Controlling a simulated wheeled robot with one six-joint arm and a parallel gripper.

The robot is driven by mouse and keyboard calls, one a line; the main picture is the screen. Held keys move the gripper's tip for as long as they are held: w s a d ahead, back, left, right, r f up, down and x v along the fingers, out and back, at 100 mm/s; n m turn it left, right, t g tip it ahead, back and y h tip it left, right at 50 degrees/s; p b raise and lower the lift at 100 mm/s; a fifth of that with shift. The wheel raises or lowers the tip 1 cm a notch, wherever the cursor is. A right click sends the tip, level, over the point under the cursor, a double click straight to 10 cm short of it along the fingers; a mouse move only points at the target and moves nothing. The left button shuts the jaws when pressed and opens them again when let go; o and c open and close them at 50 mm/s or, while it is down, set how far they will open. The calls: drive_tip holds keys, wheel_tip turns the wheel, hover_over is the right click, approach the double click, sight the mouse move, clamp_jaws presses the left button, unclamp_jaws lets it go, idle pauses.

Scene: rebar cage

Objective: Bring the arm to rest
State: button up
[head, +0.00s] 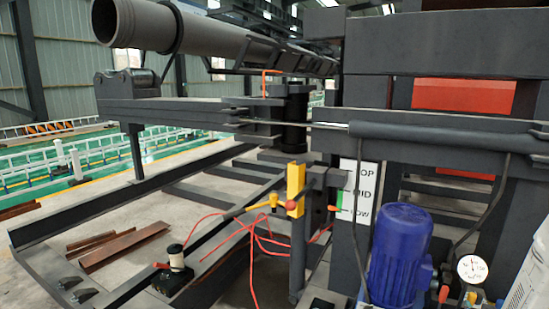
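My gripper is not in the head view, so neither its fingers nor anything it may hold can be seen. No part I can surely call my arm shows either. A white rounded shape (526,279) is cut off by the lower right edge, and I cannot tell what it is.
A dark machine frame (440,60) fills the right, with a blue motor (399,255), a gauge (472,268) and a level plate (357,190). A yellow block (295,186) and red hoses (255,240) are mid-view. A large pipe (215,38) crosses above. Rusty bars (122,246) lie on the left floor.

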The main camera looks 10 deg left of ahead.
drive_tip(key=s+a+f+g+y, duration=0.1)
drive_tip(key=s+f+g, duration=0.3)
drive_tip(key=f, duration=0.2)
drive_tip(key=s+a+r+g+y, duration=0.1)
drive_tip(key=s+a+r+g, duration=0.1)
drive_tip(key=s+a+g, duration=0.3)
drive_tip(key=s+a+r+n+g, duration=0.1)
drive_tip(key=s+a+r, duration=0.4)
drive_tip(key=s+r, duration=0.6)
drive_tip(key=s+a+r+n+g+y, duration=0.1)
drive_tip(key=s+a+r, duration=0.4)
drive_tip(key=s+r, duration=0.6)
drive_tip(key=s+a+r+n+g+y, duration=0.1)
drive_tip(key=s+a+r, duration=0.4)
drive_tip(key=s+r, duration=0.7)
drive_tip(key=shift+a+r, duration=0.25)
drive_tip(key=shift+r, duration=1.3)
